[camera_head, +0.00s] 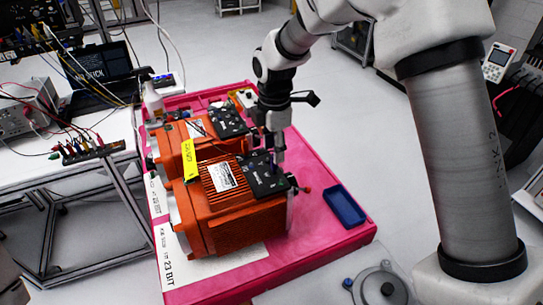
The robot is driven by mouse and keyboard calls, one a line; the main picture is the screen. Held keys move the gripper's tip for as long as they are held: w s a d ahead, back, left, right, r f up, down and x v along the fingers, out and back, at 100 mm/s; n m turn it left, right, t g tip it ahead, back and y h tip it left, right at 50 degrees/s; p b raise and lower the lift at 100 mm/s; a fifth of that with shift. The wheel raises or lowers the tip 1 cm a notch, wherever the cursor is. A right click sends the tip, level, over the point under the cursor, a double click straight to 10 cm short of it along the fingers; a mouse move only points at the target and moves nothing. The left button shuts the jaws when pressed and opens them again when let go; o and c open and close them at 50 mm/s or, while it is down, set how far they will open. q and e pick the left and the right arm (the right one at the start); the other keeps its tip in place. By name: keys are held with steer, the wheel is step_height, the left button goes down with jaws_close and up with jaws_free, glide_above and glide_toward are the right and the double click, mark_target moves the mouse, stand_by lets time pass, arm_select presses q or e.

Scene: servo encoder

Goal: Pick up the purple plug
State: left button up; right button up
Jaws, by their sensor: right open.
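My right gripper (276,154) points straight down over the black connector plate (266,182) on top of the front orange servo motor (236,222). It is open, with its fingertips close to the plate's upper edge. The purple plug is too small to make out for sure; the fingers may hide it at the plate. I cannot tell whether the fingers touch anything. My left gripper is not in view.
A second orange motor (178,141) with a black plate (228,119) stands behind. Both are on a pink-red table (318,238). A blue tray (345,206) lies at its right. A yellow label (190,161) sits between the motors. A cluttered white bench (62,173) is at left.

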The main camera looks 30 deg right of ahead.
step_height(320, 180, down, 4)
steer(key=shift+w+f+p, duration=0.15)
steer(key=shift+p, duration=0.55)
steer(key=shift+w+d+f, duration=0.1)
steer(key=shift+w+f, duration=0.15)
steer(key=shift+w, duration=0.05)
steer(key=shift+s+r, duration=0.2)
steer(key=shift+s, duration=0.15)
jaws_close()
